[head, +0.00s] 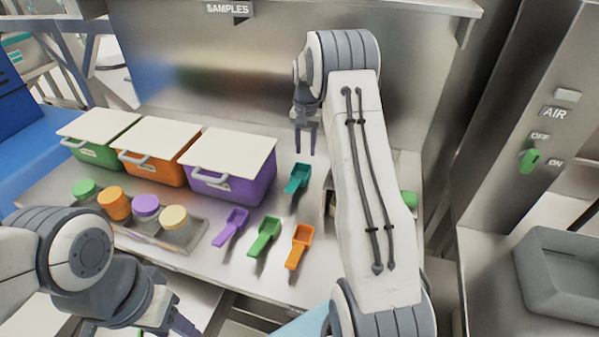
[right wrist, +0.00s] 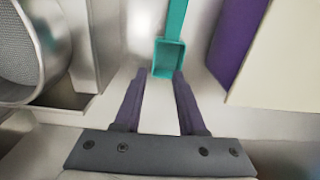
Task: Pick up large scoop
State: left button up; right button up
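A teal scoop (head: 297,179) lies on the steel counter, in front of and to the right of the purple bin. My right gripper (head: 305,153) is open and empty above the counter, pointing down behind the teal scoop. In the right wrist view, the teal scoop's cup (right wrist: 168,58) shows just beyond the two parted fingertips (right wrist: 160,73), with its handle running to the top edge. A purple scoop (head: 232,226), a green scoop (head: 264,237) and an orange scoop (head: 300,246) lie nearer the front. My left gripper (head: 183,326) is at the bottom edge, partly cut off.
Green (head: 97,150), orange (head: 152,168) and purple (head: 247,186) lidded bins stand in a row at the back left. Several jars sit in a tray (head: 197,243) before them. My right arm hides part of the counter's right side. A panel with a green switch (head: 530,159) is at right.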

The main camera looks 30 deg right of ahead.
jog(key=p, duration=0.1)
send_over(309, 173)
jog(key=f, duration=0.5)
jog(key=shift+w+d+f, duration=0.2)
jog(key=shift+w, duration=0.1)
jog(key=f, duration=0.1)
jog(key=f+p, duration=0.1)
jog(key=f, duration=0.1)
jog(key=f+p, duration=0.1)
jog(key=f, duration=0.1)
jog(key=shift+s+a, duration=0.2)
jog(key=shift+a, duration=0.05)
jog(key=shift+f, duration=0.25)
grip_shut()
dwell(0.3)
